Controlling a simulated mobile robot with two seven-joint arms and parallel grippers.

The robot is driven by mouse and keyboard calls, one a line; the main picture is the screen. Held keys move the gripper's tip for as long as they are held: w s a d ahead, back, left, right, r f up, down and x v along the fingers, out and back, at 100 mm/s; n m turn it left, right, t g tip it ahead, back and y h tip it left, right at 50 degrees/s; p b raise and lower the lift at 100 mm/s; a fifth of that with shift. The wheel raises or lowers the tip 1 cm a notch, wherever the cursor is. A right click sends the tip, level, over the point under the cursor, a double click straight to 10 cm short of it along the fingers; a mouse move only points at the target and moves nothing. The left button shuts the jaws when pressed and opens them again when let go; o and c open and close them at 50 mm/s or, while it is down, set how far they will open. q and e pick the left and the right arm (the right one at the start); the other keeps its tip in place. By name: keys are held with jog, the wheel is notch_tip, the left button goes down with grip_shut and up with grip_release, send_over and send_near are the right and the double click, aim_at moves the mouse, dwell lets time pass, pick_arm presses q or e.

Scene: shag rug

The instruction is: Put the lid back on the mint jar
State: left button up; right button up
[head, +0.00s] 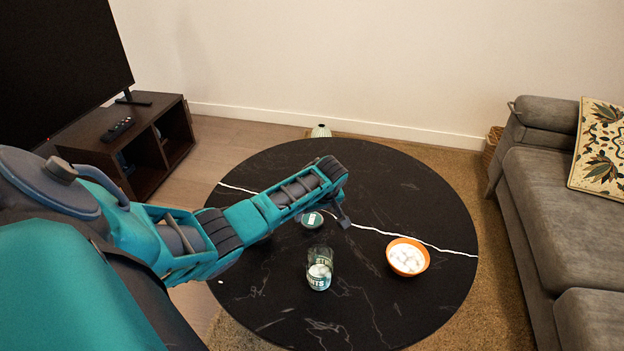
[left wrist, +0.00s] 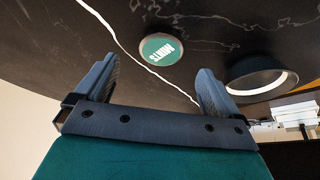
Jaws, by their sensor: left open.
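The mint jar (head: 319,272) is a clear glass jar with a label and pale mints inside, standing open on the round black table. Its green lid (head: 312,220), with white lettering, lies flat on the table behind the jar, partly beside my arm in the head view. The lid (left wrist: 161,49) also shows in the left wrist view, beyond and between the fingers. My left gripper (head: 338,208) is open and empty, over the table close to the lid, apart from it. Its two fingers (left wrist: 155,80) show in the left wrist view. My right gripper is not in view.
An orange bowl (head: 408,257) of white pieces stands right of the jar on the table (head: 425,205). A dark round shape with a bright rim (left wrist: 262,82) in the left wrist view is unclear. A grey sofa (head: 560,190) is right; a TV stand (head: 125,140) is left.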

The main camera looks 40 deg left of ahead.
aim_at(312, 219)
pick_arm(q)
jog(key=b+x, duration=0.3)
jog(key=x, duration=0.2)
jog(key=shift+s+d+b, duration=0.1)
jog(key=shift+s+b, duration=0.05)
jog(key=shift+b, duration=0.15)
jog(key=shift+f, duration=0.2)
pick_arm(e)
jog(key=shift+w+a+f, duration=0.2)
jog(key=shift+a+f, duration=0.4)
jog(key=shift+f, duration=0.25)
pick_arm(q)
jog(key=shift+c, duration=0.3)
jog(key=c, duration=1.1)
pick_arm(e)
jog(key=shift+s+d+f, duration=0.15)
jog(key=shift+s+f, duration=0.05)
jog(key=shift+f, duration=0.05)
